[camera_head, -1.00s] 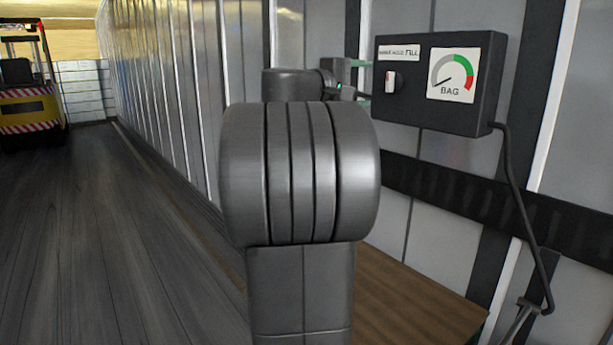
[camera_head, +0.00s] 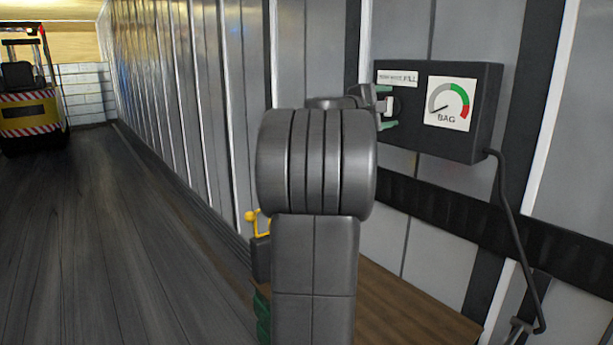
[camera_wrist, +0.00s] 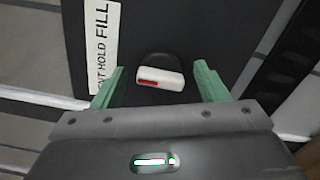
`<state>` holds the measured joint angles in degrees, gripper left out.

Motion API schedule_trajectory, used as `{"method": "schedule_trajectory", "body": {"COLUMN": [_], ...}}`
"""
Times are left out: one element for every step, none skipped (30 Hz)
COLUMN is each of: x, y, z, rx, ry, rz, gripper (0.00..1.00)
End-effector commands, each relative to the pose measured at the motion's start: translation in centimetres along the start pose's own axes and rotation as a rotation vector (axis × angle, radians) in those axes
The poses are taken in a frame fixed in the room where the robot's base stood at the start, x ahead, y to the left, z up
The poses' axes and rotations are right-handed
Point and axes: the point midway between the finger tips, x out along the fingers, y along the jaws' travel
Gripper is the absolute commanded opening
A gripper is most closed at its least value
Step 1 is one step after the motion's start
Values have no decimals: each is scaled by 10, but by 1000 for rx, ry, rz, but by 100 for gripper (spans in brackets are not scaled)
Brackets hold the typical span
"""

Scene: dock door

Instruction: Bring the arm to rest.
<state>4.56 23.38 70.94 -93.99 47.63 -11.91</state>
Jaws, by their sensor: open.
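My gripper (camera_head: 388,107) is open in front of the left part of the dark control box (camera_head: 487,110) on the wall. Its green fingers also show in the wrist view (camera_wrist: 160,85), spread to either side of a white knob (camera_wrist: 160,72) with a red mark. The fingers look apart from the knob, with nothing held between them. In the head view my gripper partly hides the knob. My arm's thick grey joint and link fill the middle of the head view.
The box bears a BAG gauge (camera_head: 450,104), its needle at the lower left, and a FILL label (camera_wrist: 100,40). A cable (camera_head: 512,220) hangs from it. A yellow handle (camera_head: 252,219) shows left of my arm. A forklift (camera_head: 32,100) stands far left on open floor.

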Motion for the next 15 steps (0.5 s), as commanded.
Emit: {"method": "schedule_trajectory", "body": {"x": [0, 0, 0, 0, 0, 0, 0, 0, 0, 0, 0, 0, 0, 0, 0], "y": [4, 4, 5, 5, 4, 5, 5, 5, 5, 5, 5, 5, 5, 5, 6], "z": [2, 2, 2, 2, 2, 2, 2, 2, 2, 2, 2, 2, 2, 2, 2], "rx": [-27, -44, -67, -83, -98, -118, -134, -150, -170, -184, -199, -218, -233, -247, -266], "ry": [0, 0, 0, 0, 0, 0, 0, 0, 0, 0, 0, 0, 0, 0, 0], "rz": [-2, -2, -1, -2, -2, -2, -1, -2, -3, -2, -1, -2, -3, -2, -2], "gripper": [67, 67, 67, 67, 67, 67, 67, 67, 67, 67, 67, 67, 67, 67, 67]}}
